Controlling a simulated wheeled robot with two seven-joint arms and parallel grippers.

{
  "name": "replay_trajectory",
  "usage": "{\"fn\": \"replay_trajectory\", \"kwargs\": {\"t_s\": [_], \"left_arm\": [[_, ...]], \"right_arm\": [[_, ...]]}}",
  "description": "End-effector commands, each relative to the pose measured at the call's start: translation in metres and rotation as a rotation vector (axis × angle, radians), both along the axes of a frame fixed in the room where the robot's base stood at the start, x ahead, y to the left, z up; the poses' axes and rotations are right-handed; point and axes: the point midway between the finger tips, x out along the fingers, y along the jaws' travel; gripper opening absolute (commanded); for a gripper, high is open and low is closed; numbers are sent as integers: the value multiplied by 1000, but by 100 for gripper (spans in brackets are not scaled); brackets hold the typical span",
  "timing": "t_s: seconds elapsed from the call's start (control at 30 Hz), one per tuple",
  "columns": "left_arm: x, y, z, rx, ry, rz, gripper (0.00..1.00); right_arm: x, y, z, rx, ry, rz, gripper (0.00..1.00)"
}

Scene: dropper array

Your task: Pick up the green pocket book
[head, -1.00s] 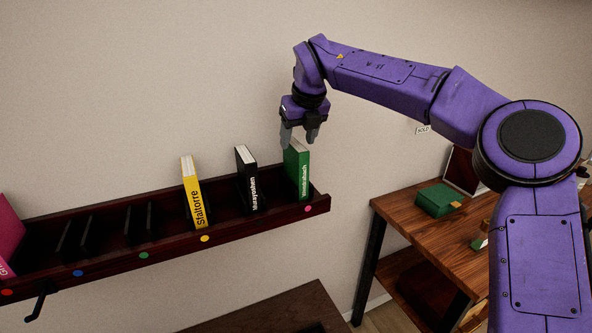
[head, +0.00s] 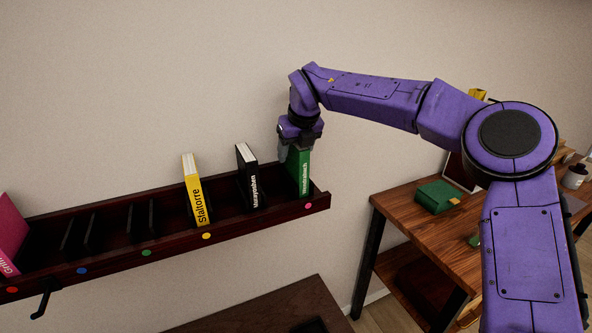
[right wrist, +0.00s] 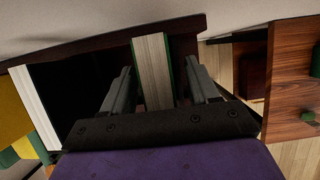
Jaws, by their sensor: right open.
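The green pocket book (head: 304,173) stands upright in the right end slot of the dark wooden rack (head: 318,203), above a pink dot. My right gripper (head: 296,153) is directly over it, pointing down, with its fingers at the book's top. In the right wrist view the book's pale page edge (right wrist: 153,68) lies between the two open fingers (right wrist: 158,85), with gaps showing on both sides. The fingers hide part of the book's upper left in the head view. My left gripper is not in view.
A black book (head: 248,178) and a yellow book (head: 195,192) stand to the left in the rack, and a magenta book (head: 10,230) leans at the far left. A wooden table (head: 400,206) with a green box (head: 437,196) stands at the right.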

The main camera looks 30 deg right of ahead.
Motion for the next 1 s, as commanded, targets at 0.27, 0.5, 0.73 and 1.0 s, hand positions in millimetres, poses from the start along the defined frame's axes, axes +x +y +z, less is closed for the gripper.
{"fn": "replay_trajectory", "kwargs": {"t_s": [0.27,0.5,0.73,1.0], "left_arm": [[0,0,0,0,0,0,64],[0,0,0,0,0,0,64],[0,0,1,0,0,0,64],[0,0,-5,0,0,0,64]], "right_arm": [[0,0,-1,0,1,0,50],[0,0,0,0,-1,0,0],[0,0,2,0,-1,0,0],[1,0,28,0,-4,-1,0]]}}
